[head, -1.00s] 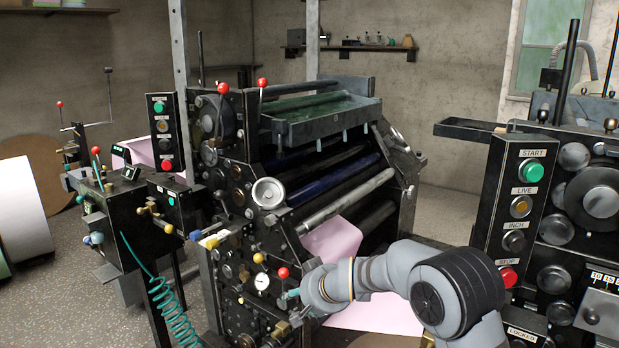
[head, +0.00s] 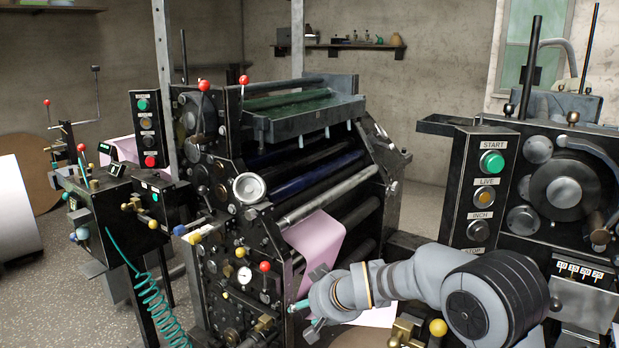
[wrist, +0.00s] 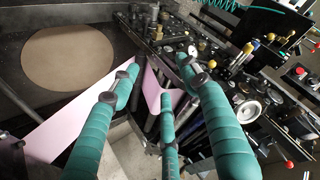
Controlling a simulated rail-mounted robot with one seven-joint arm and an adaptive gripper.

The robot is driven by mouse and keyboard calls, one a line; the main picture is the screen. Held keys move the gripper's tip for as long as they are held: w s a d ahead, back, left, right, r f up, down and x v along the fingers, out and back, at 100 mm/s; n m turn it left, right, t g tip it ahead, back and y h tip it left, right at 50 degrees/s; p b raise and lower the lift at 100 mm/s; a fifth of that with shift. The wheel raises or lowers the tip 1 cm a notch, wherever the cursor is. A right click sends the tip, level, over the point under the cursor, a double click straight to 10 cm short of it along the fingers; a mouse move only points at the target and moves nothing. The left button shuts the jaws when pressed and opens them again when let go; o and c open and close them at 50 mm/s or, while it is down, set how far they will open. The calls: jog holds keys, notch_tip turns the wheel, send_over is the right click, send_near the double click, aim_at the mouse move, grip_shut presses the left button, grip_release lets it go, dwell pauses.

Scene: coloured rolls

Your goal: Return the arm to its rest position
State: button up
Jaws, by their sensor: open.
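My gripper (head: 302,306) has teal-wrapped fingers and is at the lower middle of the head view, in front of the press's side panel. My grey arm reaches in from the lower right. In the wrist view the teal fingers of my gripper (wrist: 160,85) are spread apart with nothing between them. The printing press (head: 222,275) is just beyond my fingers, with a red knob (head: 265,266) and a white dial (head: 244,275) on its side panel. I cannot tell from the picture whether any finger touches the press.
A pink paper web (head: 315,238) runs down the press beside my gripper. A START/STOP button panel (head: 482,190) and a second machine (head: 565,190) stand close to my arm at right. A control stand (head: 115,205) with a teal coiled hose (head: 158,305) is at left.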

jog(key=s+d+f+n+g+b, duration=0.1)
jog(key=s+d+f+n, duration=0.1)
jog(key=s, duration=0.4)
jog(key=shift+d+f, duration=0.7)
dwell(0.4)
jog(key=w+a+r+m+t+p, duration=0.1)
jog(key=w+a+r+m+t, duration=0.2)
jog(key=w+r, duration=0.45)
jog(key=shift+g, duration=0.8)
jog(key=a+f, duration=0.1)
jog(key=w+a+f, duration=0.1)
jog(key=a, duration=0.1)
jog(key=w+a, duration=0.1)
jog(key=shift+w+a+f, duration=0.1)
jog(key=shift+a+f, duration=0.2)
jog(key=shift+f, duration=0.1)
jog(key=shift+a+f, duration=0.1)
